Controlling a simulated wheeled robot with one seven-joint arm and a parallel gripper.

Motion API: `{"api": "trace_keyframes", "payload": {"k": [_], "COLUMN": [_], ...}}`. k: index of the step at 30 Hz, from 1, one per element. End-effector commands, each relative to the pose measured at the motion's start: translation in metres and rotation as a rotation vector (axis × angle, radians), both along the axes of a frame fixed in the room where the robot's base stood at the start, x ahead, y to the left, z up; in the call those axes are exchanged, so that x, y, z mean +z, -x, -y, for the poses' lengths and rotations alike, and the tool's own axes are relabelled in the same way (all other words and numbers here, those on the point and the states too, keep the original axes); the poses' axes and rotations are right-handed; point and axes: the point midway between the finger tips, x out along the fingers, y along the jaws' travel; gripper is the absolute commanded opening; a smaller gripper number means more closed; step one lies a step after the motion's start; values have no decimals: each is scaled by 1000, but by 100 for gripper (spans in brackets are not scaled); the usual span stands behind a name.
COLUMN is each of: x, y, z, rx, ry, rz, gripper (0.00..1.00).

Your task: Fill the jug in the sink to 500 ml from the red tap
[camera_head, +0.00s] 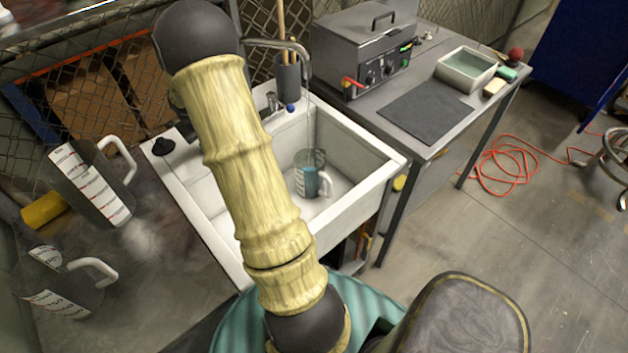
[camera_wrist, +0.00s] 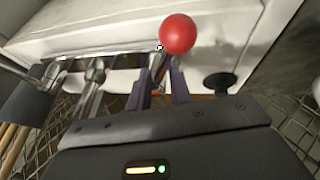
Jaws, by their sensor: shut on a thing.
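The jug (camera_head: 309,182) stands upright in the white sink (camera_head: 360,140), below the curved spout (camera_head: 285,44). It is clear with a white handle and a bluish band; its fill level is too small to read. A thin pale line like a water stream runs from the spout towards the jug. The red tap (camera_wrist: 178,34) shows as a red ball on a metal stem in the wrist view. My gripper (camera_wrist: 164,82), with purple fingers, is shut on the red tap at its stem.
Two larger measuring jugs (camera_head: 92,185) (camera_head: 62,285) stand on the left counter. A blue-knobbed tap (camera_head: 290,107) is behind the sink. A grey heated box (camera_head: 362,52) and a dark mat (camera_head: 428,117) lie on the right bench. An orange cable (camera_head: 500,160) lies on the floor.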

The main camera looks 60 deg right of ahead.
Motion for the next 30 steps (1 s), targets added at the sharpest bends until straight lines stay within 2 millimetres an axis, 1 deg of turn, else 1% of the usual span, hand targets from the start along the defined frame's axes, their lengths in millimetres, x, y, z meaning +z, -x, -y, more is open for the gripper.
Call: {"api": "trace_keyframes", "payload": {"k": [1,7,10,15,30], "x": [0,1,2,2,2], "y": [-8,-8,-6,1,2], "z": [-10,-10,-5,9,10], "rx": [23,24,22,20,18], "ry": [-6,-6,-5,-5,-3], "rz": [12,13,14,14,14], "gripper": [0,0,0,0,0]}}
